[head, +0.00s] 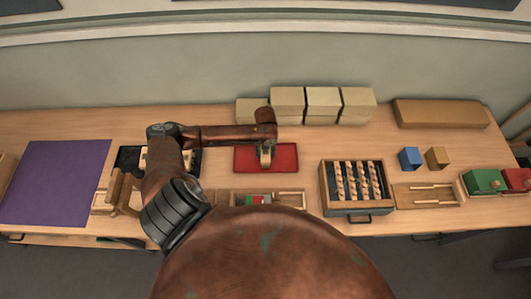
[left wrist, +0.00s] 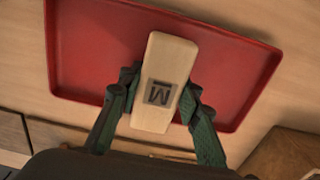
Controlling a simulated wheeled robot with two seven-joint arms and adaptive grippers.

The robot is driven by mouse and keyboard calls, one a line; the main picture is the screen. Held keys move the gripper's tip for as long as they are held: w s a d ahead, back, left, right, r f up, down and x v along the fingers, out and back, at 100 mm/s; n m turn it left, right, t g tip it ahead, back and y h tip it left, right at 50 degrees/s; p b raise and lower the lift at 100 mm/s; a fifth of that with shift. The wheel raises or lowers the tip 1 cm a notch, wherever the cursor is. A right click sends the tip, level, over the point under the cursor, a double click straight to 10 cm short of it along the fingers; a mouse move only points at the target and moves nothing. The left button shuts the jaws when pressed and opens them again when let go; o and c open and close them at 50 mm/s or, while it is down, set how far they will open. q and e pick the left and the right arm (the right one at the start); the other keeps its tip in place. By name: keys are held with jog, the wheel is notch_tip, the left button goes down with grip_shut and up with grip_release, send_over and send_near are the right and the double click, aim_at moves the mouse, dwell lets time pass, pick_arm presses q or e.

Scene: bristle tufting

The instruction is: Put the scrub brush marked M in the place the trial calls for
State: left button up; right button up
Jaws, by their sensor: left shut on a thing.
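The scrub brush marked M (left wrist: 168,62) is a pale wooden block with a dark M on its top face. My left gripper (left wrist: 157,97) is shut on it, one green finger on each side. In the head view the brush (head: 266,160) is at the red tray (head: 286,157), partly covered by my left gripper (head: 266,147). In the left wrist view it lies over the middle of the red tray (left wrist: 85,55). Whether it touches the tray floor I cannot tell. The brush's underside is hidden. My right gripper is not in view.
A purple mat (head: 55,183) lies at the left, and a dark tray (head: 128,158) is partly behind my arm. Cream blocks (head: 323,103) stand behind the red tray. A drawer box with bristle rows (head: 345,207), a blue cube (head: 409,158) and a green box (head: 484,182) stand right.

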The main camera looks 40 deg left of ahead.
aim_at(265, 152)
pick_arm(q)
jog(key=shift+f, duration=0.1)
jog(key=o, duration=1.2)
notch_tip(265, 152, up, 12)
jog(key=shift+r, duration=0.15)
jog(key=shift+s, duration=0.15)
